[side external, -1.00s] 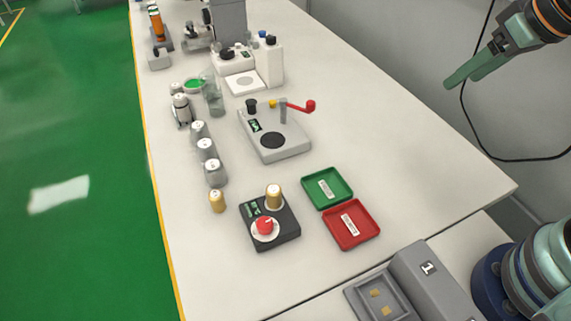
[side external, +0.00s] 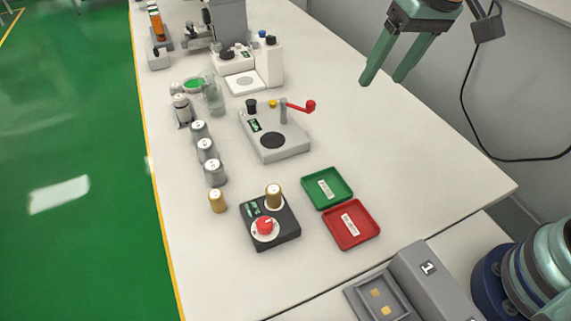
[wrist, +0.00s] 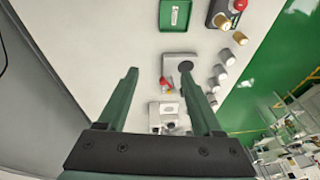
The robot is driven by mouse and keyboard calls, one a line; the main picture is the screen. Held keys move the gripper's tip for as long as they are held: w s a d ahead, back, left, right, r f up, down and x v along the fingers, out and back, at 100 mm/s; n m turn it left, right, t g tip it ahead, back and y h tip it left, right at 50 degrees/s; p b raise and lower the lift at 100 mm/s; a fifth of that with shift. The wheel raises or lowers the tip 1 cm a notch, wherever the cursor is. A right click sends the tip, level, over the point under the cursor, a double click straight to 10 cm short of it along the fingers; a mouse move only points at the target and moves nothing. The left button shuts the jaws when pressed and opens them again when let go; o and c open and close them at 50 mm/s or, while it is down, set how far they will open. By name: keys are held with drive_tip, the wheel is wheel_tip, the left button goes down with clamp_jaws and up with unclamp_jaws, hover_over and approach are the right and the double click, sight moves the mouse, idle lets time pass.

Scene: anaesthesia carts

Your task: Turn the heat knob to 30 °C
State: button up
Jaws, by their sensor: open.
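The red heat knob (side external: 264,225) sits on a white dial at the front of a small black box (side external: 284,230) with a small green display. It also shows near the top edge of the wrist view (wrist: 239,5). A gold-capped cylinder (side external: 273,197) stands on the same box behind the knob. The dial marks are too small to read. My gripper (side external: 382,80) is open and empty, high above the right side of the bench, well away from the knob. Its two green fingers (wrist: 166,100) point down the bench in the wrist view.
A green tray (side external: 342,199) and a red tray (side external: 369,240) lie right of the black box. The bench's right side is clear.

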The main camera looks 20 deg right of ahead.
drive_tip(key=a+f+g, duration=0.2)
drive_tip(key=a+f, duration=0.2)
drive_tip(key=a, duration=0.7)
drive_tip(key=m+g+h, duration=0.1)
approach(264, 222)
wheel_tip(264, 222, down, 8)
drive_tip(key=shift+f, duration=0.25)
clamp_jaws()
